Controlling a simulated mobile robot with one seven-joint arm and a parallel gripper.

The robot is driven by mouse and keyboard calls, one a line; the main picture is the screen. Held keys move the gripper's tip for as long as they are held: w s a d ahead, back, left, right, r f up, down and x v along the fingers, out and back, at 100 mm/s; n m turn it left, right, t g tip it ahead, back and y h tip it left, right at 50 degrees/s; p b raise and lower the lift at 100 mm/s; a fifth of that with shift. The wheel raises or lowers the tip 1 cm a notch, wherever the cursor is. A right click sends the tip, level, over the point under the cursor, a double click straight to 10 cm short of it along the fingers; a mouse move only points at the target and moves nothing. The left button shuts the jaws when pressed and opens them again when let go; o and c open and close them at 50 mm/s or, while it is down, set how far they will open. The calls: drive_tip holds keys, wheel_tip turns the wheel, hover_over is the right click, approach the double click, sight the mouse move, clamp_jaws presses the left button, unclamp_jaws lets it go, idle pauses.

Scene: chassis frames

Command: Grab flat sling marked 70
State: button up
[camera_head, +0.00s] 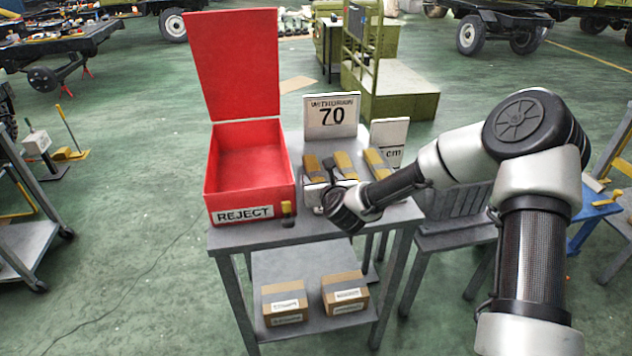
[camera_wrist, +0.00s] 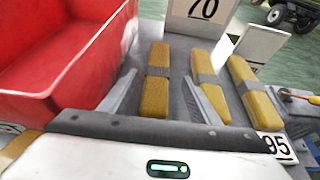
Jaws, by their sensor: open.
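Three folded yellow slings with grey bands lie side by side on the grey table: a left one (camera_head: 312,163), a middle one (camera_head: 345,162) and a right one (camera_head: 376,162). A white sign reading 70 (camera_head: 331,117) stands behind them. In the wrist view my gripper (camera_wrist: 162,77) is open and empty, its two fingers appearing on either side of the left sling (camera_wrist: 155,96). The right finger overlaps the view of the middle sling (camera_wrist: 215,103). A card reading 95 (camera_wrist: 277,146) shows near the right sling (camera_wrist: 252,95). No 70 is readable on any sling itself.
A red open box marked REJECT (camera_head: 244,215) stands left of the slings, its lid raised. A second white sign (camera_head: 389,133) stands behind right. Two cardboard boxes (camera_head: 284,301) (camera_head: 344,292) sit on the lower shelf. A small yellow-and-black item (camera_head: 287,209) is at the front edge.

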sight(316, 176)
drive_tip(key=x, duration=0.4)
drive_tip(key=shift+w+a+f+b, duration=0.15)
drive_tip(key=shift+a+f+b, duration=0.15)
drive_tip(key=shift+a+f, duration=0.05)
drive_tip(key=shift+w+a+f, duration=0.1)
drive_tip(key=shift+w+f, duration=0.05)
drive_tip(key=shift+w, duration=0.3)
drive_tip(key=c, duration=1.4)
